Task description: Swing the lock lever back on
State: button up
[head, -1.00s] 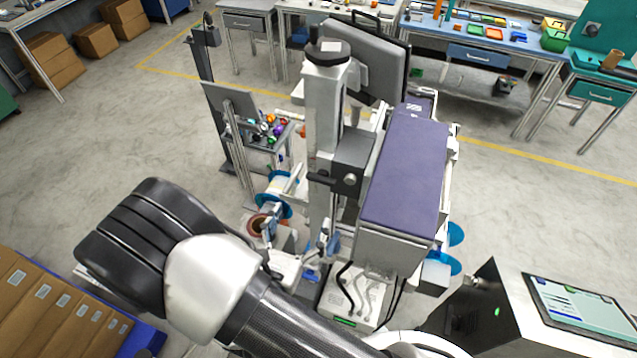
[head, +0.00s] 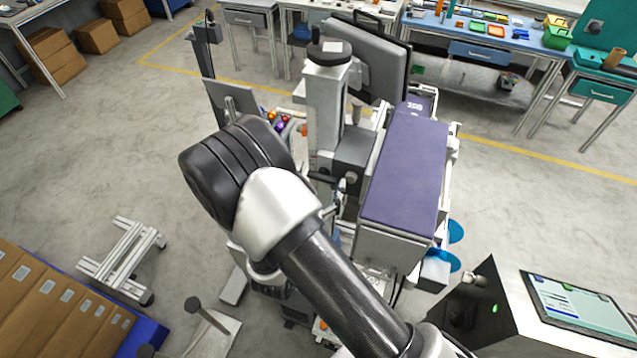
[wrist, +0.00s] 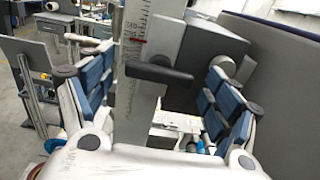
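The lock lever (wrist: 158,75) is a short black bar on the upright metal column. In the wrist view it lies nearly level across the column face, beside the scale with a red mark. A black lever end (head: 323,178) also shows on the column in the head view, partly hidden near my arm. My gripper (wrist: 158,64) is open and empty, one blue-padded finger on each side of the column and lever. I see no finger touching the lever, but the depth between them is hard to judge. In the head view my arm hides the gripper.
The column (head: 323,110) carries a dark box and stands beside a purple-topped machine (head: 407,170). A monitor (head: 368,60) is behind it. Blue reels (head: 455,231) sit at the machine's right.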

jog(key=c, duration=0.9)
jog(key=shift+c, duration=0.2)
jog(key=shift+b, duration=0.35)
jog(key=m+b, duration=0.4)
jog(key=shift+f, duration=0.2)
jog(key=m+b, duration=1.4)
jog(key=b, duration=0.8)
jog(key=shift+d, duration=0.1)
jog(key=shift+r+b, duration=0.1)
jog(key=shift+b, duration=0.2)
jog(key=o, duration=1)
